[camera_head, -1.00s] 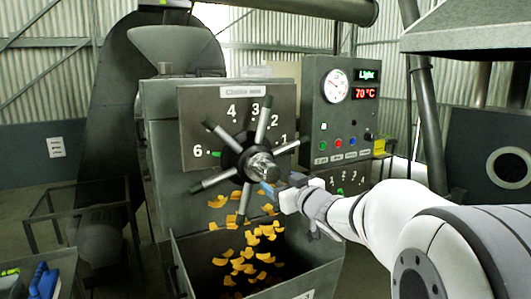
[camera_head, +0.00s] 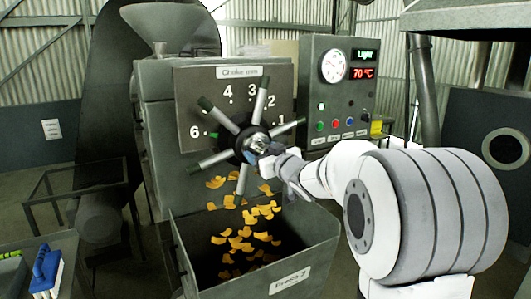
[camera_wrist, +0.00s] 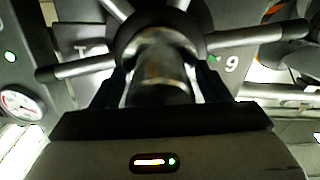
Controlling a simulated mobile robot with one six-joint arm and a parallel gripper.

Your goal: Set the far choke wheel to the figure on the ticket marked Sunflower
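The choke wheel (camera_head: 241,120) has several grey spokes around a metal hub, in front of a dark plate (camera_head: 190,82) labelled "Choke mm". The figures 1, 2, 3, 4 and 6 show around it. One spoke with a dark green tip (camera_head: 205,104) points to the upper left. My gripper (camera_head: 262,147) is at the hub. In the wrist view its two dark fingers (camera_wrist: 160,90) are apart, one on each side of the hub (camera_wrist: 162,70), with bright gaps beside it; a firm grip is not evident. No ticket marked Sunflower is readable.
A bin (camera_head: 318,246) with an unclear "Press" label stands below the wheel, with yellow flakes (camera_head: 240,235). A control box (camera_head: 338,95) with gauge, lit displays and buttons stands to the right. A blue-handled brush (camera_head: 46,268) lies at lower left. A white paper (camera_head: 51,129) on the wall is unreadable.

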